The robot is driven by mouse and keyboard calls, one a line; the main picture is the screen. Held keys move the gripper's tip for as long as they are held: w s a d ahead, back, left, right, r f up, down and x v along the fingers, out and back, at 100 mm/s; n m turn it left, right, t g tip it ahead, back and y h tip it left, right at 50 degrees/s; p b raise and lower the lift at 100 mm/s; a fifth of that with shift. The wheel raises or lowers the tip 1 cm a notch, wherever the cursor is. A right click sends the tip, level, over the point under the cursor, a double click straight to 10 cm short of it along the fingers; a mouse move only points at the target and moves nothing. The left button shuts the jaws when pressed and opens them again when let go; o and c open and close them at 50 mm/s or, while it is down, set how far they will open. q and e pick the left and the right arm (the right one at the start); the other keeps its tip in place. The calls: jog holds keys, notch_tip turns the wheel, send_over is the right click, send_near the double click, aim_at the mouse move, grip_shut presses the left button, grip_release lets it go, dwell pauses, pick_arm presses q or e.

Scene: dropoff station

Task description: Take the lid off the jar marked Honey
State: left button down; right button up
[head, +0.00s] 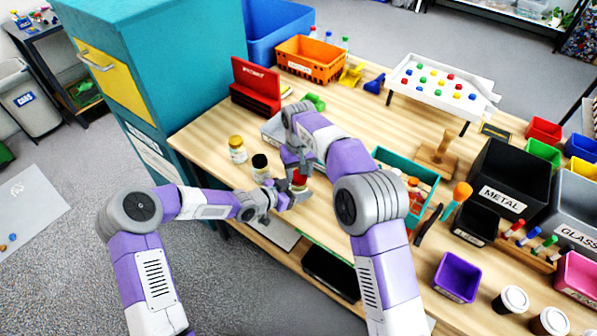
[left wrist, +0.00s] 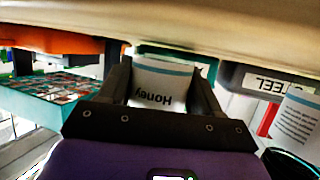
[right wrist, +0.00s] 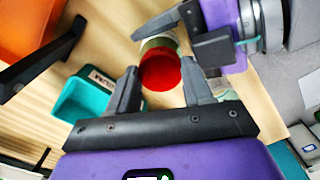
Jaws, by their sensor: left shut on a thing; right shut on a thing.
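The jar marked Honey (left wrist: 160,86) shows upside down in the left wrist view, its white label between my left fingers. My left gripper (head: 284,197) is shut on the jar body from the side. The red lid (right wrist: 160,70) sits at the top of the jar and also shows in the head view (head: 300,178). My right gripper (right wrist: 160,88) is shut on the lid from above. The arms hide much of the jar in the head view.
A jar with a yellow lid (head: 236,141) and a jar with a black lid (head: 260,161) stand to the left. A teal crate (head: 419,168) is to the right. A black METAL bin (head: 497,198) lies further right. The table's front edge is close.

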aim_at(299, 176)
jog(key=shift+r, duration=0.2)
dwell(0.5)
jog(key=shift+r, duration=0.95)
jog(key=shift+r, duration=2)
pick_arm(q)
jog(key=shift+c, duration=0.7)
grip_release()
jog(key=shift+a, duration=0.1)
